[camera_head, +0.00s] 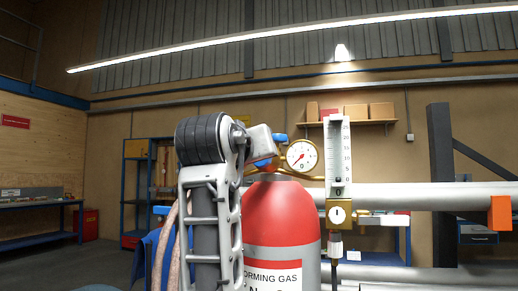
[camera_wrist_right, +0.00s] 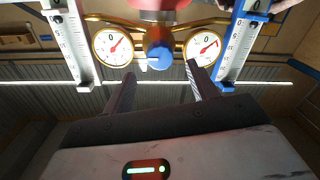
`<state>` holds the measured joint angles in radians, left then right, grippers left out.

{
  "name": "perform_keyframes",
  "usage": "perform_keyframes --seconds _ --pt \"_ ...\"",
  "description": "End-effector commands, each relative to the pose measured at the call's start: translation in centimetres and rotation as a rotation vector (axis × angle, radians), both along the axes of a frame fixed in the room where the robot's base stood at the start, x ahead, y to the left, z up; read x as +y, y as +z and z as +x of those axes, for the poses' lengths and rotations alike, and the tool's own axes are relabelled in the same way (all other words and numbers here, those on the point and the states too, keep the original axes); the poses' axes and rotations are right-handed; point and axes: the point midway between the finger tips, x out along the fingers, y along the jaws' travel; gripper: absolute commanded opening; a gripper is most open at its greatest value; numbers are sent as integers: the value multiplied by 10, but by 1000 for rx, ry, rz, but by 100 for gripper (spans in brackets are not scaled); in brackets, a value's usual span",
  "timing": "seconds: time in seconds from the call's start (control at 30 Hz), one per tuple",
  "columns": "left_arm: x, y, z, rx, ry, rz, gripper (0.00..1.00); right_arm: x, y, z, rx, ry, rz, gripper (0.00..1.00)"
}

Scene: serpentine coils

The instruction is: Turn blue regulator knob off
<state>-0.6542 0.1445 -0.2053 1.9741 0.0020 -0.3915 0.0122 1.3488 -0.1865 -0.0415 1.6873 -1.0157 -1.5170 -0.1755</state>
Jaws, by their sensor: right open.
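The blue regulator knob (camera_wrist_right: 159,55) sits at the middle of a brass regulator between two round gauges in the right wrist view. A short blue tab points left from it. My right gripper (camera_wrist_right: 160,69) is open, with one finger on each side of the knob's line. Whether the fingertips reach around the knob or stop short of it, I cannot tell. In the head view, the arm and gripper (camera_head: 262,142) cover the left part of the regulator. Small blue parts (camera_head: 280,137) show by the gripper there. My left gripper is not in view.
A red gas cylinder (camera_head: 281,220) labelled forming gas stands under the regulator. The right gauge (camera_head: 301,156) is clear. A white flowmeter (camera_head: 337,150) stands right of it; a blue-edged one (camera_wrist_right: 240,45) shows in the wrist view. Pipes (camera_head: 420,197) run to the right.

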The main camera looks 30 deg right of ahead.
Motion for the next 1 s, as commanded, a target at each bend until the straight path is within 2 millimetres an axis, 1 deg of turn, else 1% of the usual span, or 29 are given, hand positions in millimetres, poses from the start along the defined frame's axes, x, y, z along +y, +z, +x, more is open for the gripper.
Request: perform_keyframes --seconds 0.03,0.1,0.3,0.43,0.7,0.77,0.8,0.87,1.0 --pt "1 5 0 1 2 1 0 -9 2 7 5 -4 0 58" --pt "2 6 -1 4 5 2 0 -18 2 16 4 -3 0 58" --pt "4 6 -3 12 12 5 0 -35 1 32 3 -1 0 58" --pt "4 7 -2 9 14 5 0 -39 0 36 1 0 0 58" --pt "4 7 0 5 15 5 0 -40 -1 37 1 0 1 58" --pt "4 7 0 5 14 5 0 -40 -1 37 1 0 0 42" --pt "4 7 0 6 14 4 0 -39 -1 37 1 0 0 30" --pt "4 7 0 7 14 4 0 -39 -1 37 1 0 0 14" --pt "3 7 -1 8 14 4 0 -39 -1 37 1 0 0 14"
